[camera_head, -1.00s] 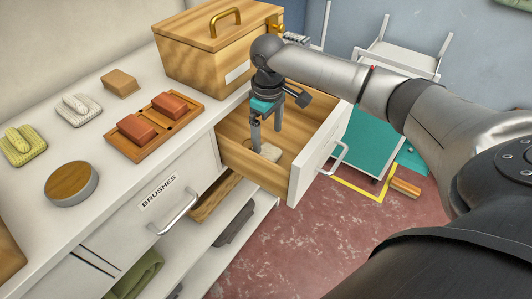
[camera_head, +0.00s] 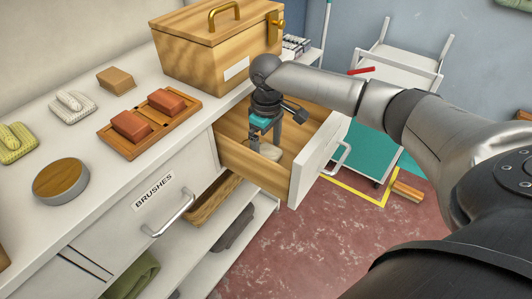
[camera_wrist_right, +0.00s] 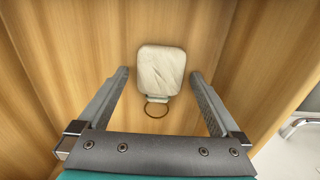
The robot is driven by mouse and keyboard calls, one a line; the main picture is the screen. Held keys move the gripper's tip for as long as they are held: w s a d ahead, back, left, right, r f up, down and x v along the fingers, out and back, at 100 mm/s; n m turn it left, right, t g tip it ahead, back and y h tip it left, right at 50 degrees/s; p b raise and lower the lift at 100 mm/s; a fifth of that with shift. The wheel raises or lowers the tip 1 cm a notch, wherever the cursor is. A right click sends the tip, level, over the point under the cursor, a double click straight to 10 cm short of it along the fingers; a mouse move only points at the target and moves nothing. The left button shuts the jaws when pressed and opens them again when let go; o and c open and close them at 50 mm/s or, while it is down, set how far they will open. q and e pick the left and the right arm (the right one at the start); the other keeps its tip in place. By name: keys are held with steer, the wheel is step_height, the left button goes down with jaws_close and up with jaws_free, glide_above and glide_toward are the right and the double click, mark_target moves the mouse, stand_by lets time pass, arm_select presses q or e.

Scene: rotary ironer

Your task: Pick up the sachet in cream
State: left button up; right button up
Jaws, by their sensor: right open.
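The cream sachet (camera_wrist_right: 161,71) lies on the wooden floor of the open drawer, with a dark ring (camera_wrist_right: 156,111) at its near end. In the head view the sachet (camera_head: 271,151) shows small, partly beside the gripper fingers. My right gripper (camera_head: 264,143) is open and points down inside the drawer (camera_head: 237,163). In the right wrist view the right gripper's fingers (camera_wrist_right: 160,78) stand apart on either side of the sachet, with nothing between them touching it visibly. My left gripper is not in view.
The drawer's white front (camera_head: 317,160) and wooden walls surround the right gripper closely. A wooden box (camera_head: 215,55) stands on the counter behind it. A tray (camera_head: 112,141) with red blocks and a round wooden-topped tin (camera_head: 61,180) are on the counter.

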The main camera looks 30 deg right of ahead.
steer(key=c, duration=1.3)
steer(key=shift+r, duration=0.1)
